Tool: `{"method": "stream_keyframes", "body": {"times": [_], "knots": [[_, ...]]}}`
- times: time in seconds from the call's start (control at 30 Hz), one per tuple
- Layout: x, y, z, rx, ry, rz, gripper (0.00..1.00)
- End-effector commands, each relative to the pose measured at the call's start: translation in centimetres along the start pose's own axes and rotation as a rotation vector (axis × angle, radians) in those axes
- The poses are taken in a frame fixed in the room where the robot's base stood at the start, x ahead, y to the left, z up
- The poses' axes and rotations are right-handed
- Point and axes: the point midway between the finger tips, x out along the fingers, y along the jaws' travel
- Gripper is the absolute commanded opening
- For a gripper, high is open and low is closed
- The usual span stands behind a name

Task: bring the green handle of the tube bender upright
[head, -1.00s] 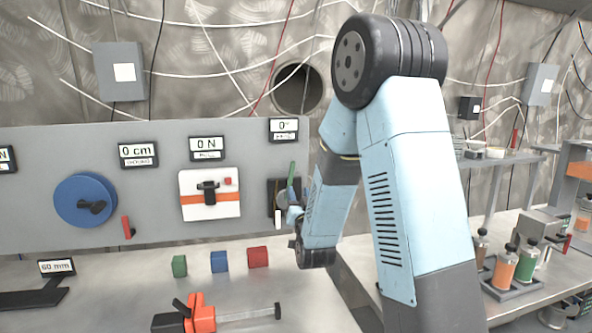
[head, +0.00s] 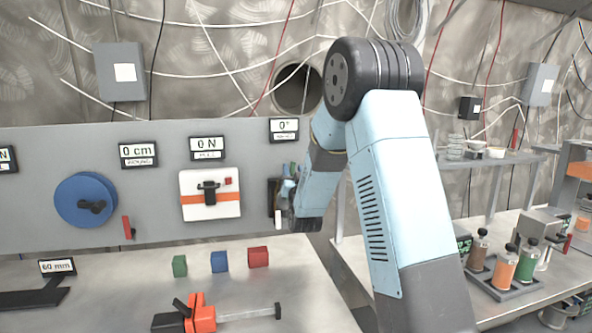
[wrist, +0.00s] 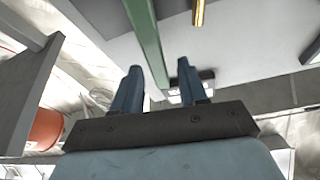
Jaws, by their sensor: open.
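The tube bender (head: 273,200) is on the grey panel, a dark plate with a white piece, largely hidden by my arm. A display above it reads 0°. Its green handle is a long straight bar (wrist: 146,40) in the wrist view, running down between my blue fingertips. In the head view my gripper and forearm hide most of the handle. My gripper (wrist: 159,68) is open, one finger on each side of the bar in the picture. I cannot tell whether either finger touches it. A brass rod (wrist: 198,12) shows to the right of the handle.
The panel also carries a blue wheel (head: 88,200) and a white box with an orange stripe (head: 225,201). Green, blue and red blocks and an orange clamp (head: 203,315) lie on the bench below. A shelf with bottles stands at the right.

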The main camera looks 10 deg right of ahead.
Motion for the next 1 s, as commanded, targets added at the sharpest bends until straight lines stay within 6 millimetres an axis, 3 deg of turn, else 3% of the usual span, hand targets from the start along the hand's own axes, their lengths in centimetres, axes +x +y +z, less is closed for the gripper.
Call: {"method": "stream_keyframes", "body": {"times": [0.2,0.53,1.0], "knots": [[1.6,0.0,0.0,0.0,0.0,0.0,0.43],[1.8,0.1,0.0,0.0,0.0,0.0,0.42],[1.8,0.1,0.0,0.0,0.0,0.001,0.0]]}}
